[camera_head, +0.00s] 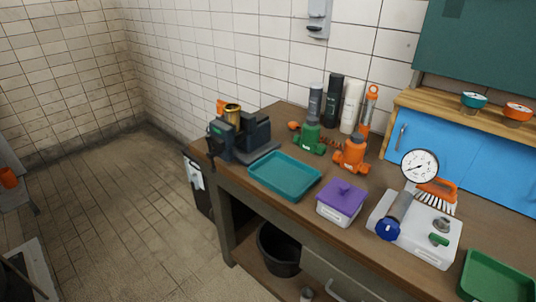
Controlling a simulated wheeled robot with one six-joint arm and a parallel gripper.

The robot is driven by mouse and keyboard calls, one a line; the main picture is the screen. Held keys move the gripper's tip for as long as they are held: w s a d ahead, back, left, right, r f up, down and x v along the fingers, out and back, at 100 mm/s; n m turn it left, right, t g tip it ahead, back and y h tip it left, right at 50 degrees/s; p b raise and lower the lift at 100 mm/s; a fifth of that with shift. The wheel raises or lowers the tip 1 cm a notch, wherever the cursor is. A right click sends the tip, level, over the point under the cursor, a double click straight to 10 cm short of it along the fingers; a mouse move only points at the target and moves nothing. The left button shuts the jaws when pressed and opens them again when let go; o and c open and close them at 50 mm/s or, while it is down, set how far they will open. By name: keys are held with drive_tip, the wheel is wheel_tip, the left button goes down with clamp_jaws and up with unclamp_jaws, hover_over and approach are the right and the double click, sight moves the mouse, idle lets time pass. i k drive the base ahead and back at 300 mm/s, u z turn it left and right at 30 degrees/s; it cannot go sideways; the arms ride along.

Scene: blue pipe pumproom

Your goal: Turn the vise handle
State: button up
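A dark grey-blue bench vise (243,137) stands at the far left corner of the wooden workbench (340,228). A brass-coloured cylinder (232,115) sits at its jaws, and an orange part shows behind it. A dark thin piece at the vise's left front, near the bench edge, looks like the vise handle (213,146); it is small and its exact angle is hard to tell. My gripper is not in view.
On the bench are a teal tray (285,177), a purple-lidded box (341,203), green (309,137) and orange (351,154) valves, several bottles, a gauge assembly (415,225) and a green tray (497,277). A black bucket (279,250) sits below. Tiled floor (140,215) left of the bench is clear.

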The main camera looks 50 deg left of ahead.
sight(212, 153)
drive_tip(key=z, duration=0.4)
drive_tip(key=i, duration=0.85)
drive_tip(key=u, duration=2.95)
drive_tip(key=i, duration=0.5)
drive_tip(key=z, duration=0.05)
drive_tip(key=k, duration=1.1)
drive_tip(key=u, duration=0.8)
drive_tip(key=i, duration=0.9)
drive_tip(key=u, duration=0.15)
